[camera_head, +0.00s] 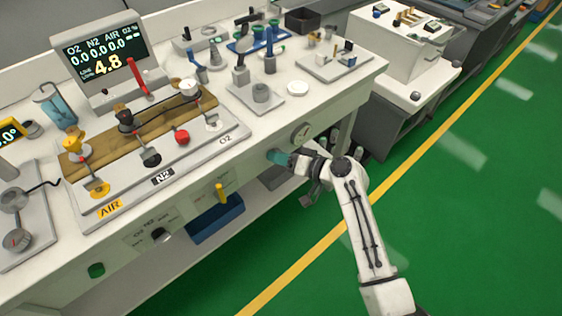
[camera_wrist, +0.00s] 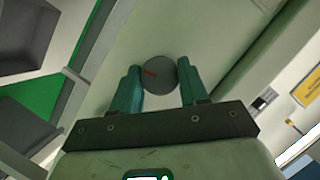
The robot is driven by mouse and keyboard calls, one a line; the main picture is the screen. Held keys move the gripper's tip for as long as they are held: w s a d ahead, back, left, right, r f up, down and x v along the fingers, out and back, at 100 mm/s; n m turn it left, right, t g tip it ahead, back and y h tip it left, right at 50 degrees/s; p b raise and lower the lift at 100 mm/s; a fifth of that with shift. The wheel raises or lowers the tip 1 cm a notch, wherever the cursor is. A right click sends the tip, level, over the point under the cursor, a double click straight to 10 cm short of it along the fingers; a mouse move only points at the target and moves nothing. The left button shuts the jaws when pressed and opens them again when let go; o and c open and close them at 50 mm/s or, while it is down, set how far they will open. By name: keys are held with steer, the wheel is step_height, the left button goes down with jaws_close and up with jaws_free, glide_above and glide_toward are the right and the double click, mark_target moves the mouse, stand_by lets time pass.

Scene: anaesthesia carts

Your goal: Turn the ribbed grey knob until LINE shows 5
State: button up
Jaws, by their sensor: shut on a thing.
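The grey knob (camera_wrist: 161,76) is a round disc with a red mark on its face, set on the cart's pale front panel. My gripper (camera_wrist: 160,80) has one teal finger on each side of the knob and is shut on it. In the head view my gripper (camera_head: 278,157) reaches the cart's front from the right, and its fingers hide the knob there. The display (camera_head: 104,58) at the upper left shows O2, N2 and AIR at 0.0 and a large yellow 4.8 beside small lettering.
A round gauge (camera_head: 302,133) sits on the cart front just above my gripper. A yellow lever (camera_head: 220,193) and blue bin (camera_head: 215,220) are left of it. A second white cart (camera_head: 405,50) stands behind. Green floor (camera_head: 470,230) is open at right.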

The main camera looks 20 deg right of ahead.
steer(key=shift+f+m+y+b, duration=0.15)
steer(key=shift+m+y+b, duration=0.25)
steer(key=shift+m, duration=0.2)
steer(key=o, duration=1.1)
steer(key=shift+c, duration=0.2)
steer(key=v, duration=1)
steer(key=shift+s+d, duration=0.3)
